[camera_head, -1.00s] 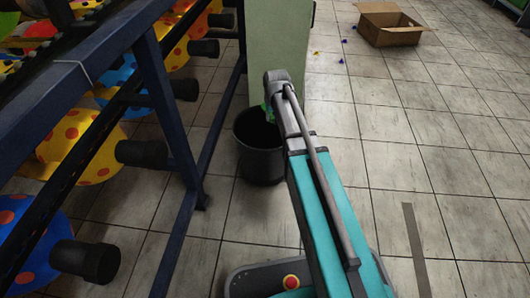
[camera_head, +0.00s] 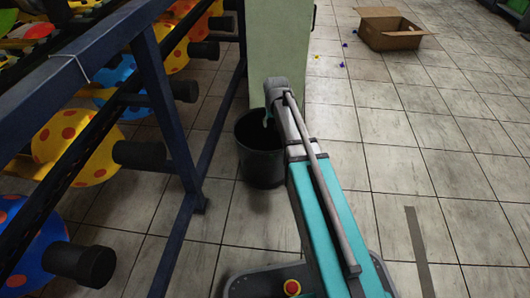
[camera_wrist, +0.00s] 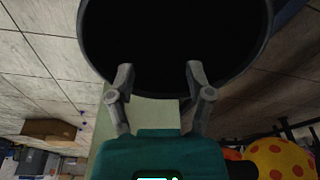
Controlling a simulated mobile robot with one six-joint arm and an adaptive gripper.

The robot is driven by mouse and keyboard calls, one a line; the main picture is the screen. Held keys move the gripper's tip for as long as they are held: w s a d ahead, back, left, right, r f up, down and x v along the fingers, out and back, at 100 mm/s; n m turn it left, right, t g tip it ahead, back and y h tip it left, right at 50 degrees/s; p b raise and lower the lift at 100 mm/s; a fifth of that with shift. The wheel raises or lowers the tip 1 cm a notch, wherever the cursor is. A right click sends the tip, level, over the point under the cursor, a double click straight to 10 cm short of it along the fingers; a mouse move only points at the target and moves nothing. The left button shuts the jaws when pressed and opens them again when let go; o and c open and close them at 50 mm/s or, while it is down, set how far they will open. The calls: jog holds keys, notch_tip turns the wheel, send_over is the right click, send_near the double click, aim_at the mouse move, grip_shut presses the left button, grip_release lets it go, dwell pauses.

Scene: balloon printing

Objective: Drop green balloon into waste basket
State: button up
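The dark waste basket (camera_head: 262,165) stands on the tiled floor beside the green panel. My gripper (camera_head: 268,120) is over the basket's mouth at the end of my arm. In the wrist view the basket's round rim (camera_wrist: 83,42) fills the top of the picture, and its inside is black. My gripper also shows there (camera_wrist: 159,75), with its two fingers spread apart and nothing between them. The green balloon is not discernible in either current view; the dark inside of the basket hides whatever lies in it.
A dark blue rack (camera_head: 165,110) with spotted balloons (camera_head: 80,145) and black cylinders stands close on the left. A pale green panel (camera_head: 280,55) rises behind the basket. An open cardboard box (camera_head: 390,35) sits farther back.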

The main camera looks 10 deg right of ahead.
jog(key=shift+s, duration=0.1)
dwell(0.6)
jog(key=s+r+g+p, duration=0.1)
jog(key=s+r+p, duration=0.7)
jog(key=s, duration=0.3)
jog(key=s+r+g+p, duration=0.1)
jog(key=s+r+p, duration=0.7)
jog(key=s, duration=0.3)
notch_tip(320, 180, up, 37)
jog(key=p, duration=3.7)
jog(key=shift+a, duration=0.3)
jog(key=shift+s, duration=0.1)
